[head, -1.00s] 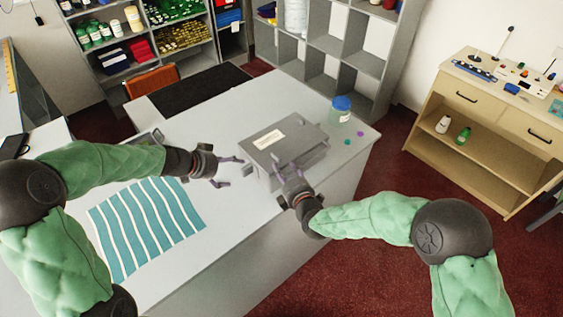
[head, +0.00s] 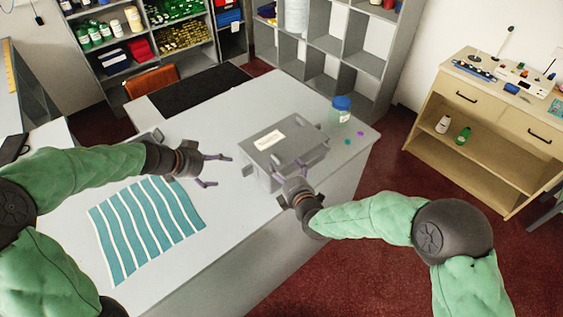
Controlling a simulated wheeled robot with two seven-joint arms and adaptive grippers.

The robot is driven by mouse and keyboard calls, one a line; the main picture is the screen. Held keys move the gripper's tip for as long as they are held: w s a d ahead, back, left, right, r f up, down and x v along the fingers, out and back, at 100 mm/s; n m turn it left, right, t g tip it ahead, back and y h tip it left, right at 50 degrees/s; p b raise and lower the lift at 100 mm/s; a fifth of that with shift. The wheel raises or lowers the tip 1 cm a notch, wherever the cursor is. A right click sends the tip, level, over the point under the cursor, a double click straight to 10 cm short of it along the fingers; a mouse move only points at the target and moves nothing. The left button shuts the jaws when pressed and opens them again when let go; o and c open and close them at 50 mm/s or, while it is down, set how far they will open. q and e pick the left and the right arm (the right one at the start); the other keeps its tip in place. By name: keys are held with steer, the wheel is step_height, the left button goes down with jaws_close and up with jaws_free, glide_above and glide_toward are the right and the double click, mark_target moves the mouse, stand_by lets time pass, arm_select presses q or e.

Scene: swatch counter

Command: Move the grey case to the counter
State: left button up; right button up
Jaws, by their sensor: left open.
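The grey case (head: 284,138), with a pale label on top, stands on the pale grey table (head: 225,110) near its right end. My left gripper (head: 220,171) is open and empty, left of the case and apart from it. A small handle-like part (head: 247,170) shows on the case's left side. My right gripper (head: 297,181) is at the near right side of the case, close against it. Its fingertips are mostly hidden against the case, so I cannot tell whether they grip it.
A jar with a blue lid (head: 341,110) stands just behind the case, near small coloured discs (head: 348,141). A teal striped cloth (head: 147,228) lies at the table's near left. A wooden cabinet (head: 480,130) stands at right, with red floor between. Grey shelves (head: 330,50) stand behind.

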steer(key=shift+s, duration=0.1)
steer(key=v, duration=1.1)
steer(key=shift+s+d, duration=0.2)
steer(key=shift+s, duration=0.2)
steer(key=shift+s, duration=0.1)
